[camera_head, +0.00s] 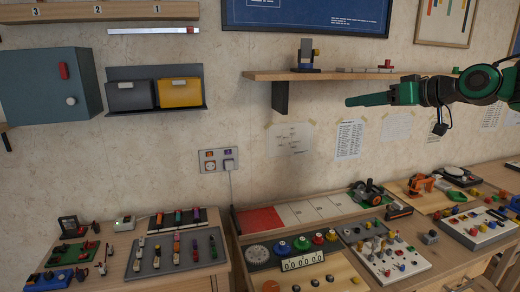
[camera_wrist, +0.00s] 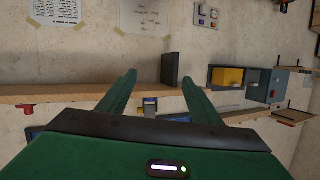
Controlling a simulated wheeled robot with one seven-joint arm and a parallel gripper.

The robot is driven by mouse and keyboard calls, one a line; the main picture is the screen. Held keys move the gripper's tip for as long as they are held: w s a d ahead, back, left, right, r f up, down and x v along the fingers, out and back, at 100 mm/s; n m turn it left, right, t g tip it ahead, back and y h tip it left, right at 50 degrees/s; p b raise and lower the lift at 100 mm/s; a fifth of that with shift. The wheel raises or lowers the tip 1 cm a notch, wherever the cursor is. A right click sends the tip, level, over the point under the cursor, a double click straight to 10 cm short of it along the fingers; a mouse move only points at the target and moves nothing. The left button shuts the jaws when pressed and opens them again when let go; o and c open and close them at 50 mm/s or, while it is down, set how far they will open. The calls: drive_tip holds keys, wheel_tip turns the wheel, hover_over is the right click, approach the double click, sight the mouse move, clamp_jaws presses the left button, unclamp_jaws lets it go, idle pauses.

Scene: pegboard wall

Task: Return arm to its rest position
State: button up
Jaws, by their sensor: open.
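My gripper (camera_head: 352,101) is at the end of my green and black arm, which reaches in from the right edge of the head view. It points left and is level, just below the height of the wooden shelf (camera_head: 262,76) on the wall. In the wrist view my gripper (camera_wrist: 158,77) shows two green fingers spread apart with nothing between them. The shelf (camera_wrist: 65,99) also crosses the wrist view behind the fingers. In the head view the fingers overlap each other, so their gap does not show there.
A dark bracket (camera_head: 280,98) hangs under the shelf. A blue-grey cabinet (camera_head: 45,87) and a yellow bin (camera_head: 180,93) are on the wall at left. Below, workbenches hold a tray of markers (camera_head: 150,262) and a control panel (camera_head: 400,262).

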drive_tip(key=s+d+f+m+g+h, duration=0.2)
drive_tip(key=s+d+f+m+h, duration=0.15)
drive_tip(key=s+f, duration=0.45)
drive_tip(key=s+d+f+m+g+h, duration=0.25)
drive_tip(key=s+d+f, duration=0.25)
drive_tip(key=f, duration=0.4)
drive_tip(key=s+d+f+m+g+h, duration=0.1)
drive_tip(key=s+f, duration=0.3)
drive_tip(key=s, duration=0.5)
drive_tip(key=s+d+f+m+g+h, duration=0.1)
drive_tip(key=s+f+m+g, duration=0.2)
drive_tip(key=s, duration=0.6)
drive_tip(key=s+d+f+m+g, duration=0.1)
drive_tip(key=s+f+m+g, duration=0.1)
drive_tip(key=s+f, duration=0.4)
drive_tip(key=s+g, duration=0.1)
drive_tip(key=s, duration=0.3)
drive_tip(key=shift+d+f+m+h, duration=0.3)
drive_tip(key=shift+d+h, duration=0.05)
drive_tip(key=shift+h, duration=0.05)
drive_tip(key=shift+w+g, duration=0.1)
drive_tip(key=shift+g, duration=0.15)
drive_tip(key=shift+w+f, duration=0.25)
drive_tip(key=shift+w, duration=0.35)
